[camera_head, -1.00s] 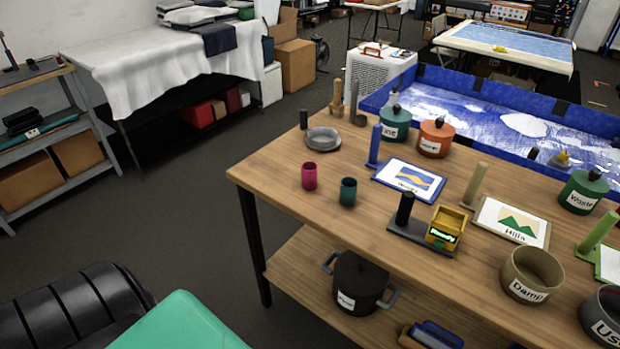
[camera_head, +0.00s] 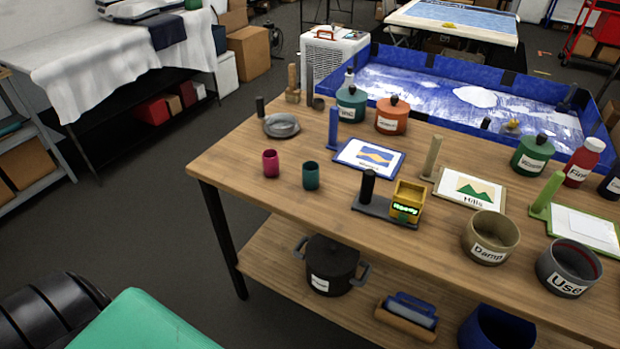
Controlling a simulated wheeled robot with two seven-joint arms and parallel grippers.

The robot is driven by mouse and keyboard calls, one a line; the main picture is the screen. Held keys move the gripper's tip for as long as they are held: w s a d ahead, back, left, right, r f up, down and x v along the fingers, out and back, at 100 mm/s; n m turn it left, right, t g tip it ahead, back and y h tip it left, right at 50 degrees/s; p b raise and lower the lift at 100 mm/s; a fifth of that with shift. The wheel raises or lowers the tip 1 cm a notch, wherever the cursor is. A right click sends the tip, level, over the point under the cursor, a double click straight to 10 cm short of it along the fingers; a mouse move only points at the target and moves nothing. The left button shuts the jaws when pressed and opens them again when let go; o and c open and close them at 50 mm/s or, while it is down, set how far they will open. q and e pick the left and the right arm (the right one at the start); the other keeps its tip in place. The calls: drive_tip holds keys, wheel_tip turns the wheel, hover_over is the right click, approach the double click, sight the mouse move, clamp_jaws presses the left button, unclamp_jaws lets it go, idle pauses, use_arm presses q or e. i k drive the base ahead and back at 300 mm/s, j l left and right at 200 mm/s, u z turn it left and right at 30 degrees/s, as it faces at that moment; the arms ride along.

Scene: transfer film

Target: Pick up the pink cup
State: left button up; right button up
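The pink cup (camera_head: 270,163) stands upright on the wooden table (camera_head: 240,182), near its left end. A dark teal cup (camera_head: 311,175) stands just right of it, with a small gap between them. Nothing touches the pink cup, and it is fully visible. Neither of my grippers shows in the head view.
A grey round dish (camera_head: 281,125) lies behind the pink cup. A blue-framed picture card (camera_head: 368,156) and a black post stand (camera_head: 368,187) with a yellow box (camera_head: 408,200) are to the right. Labelled pots stand farther right. A black pot (camera_head: 330,265) sits on the lower shelf.

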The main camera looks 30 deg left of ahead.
sight(270, 156)
drive_tip(key=i+l+u, duration=0.15)
drive_tip(key=i+u, duration=0.25)
drive_tip(key=i+l+u, duration=0.2)
drive_tip(key=u, duration=0.15)
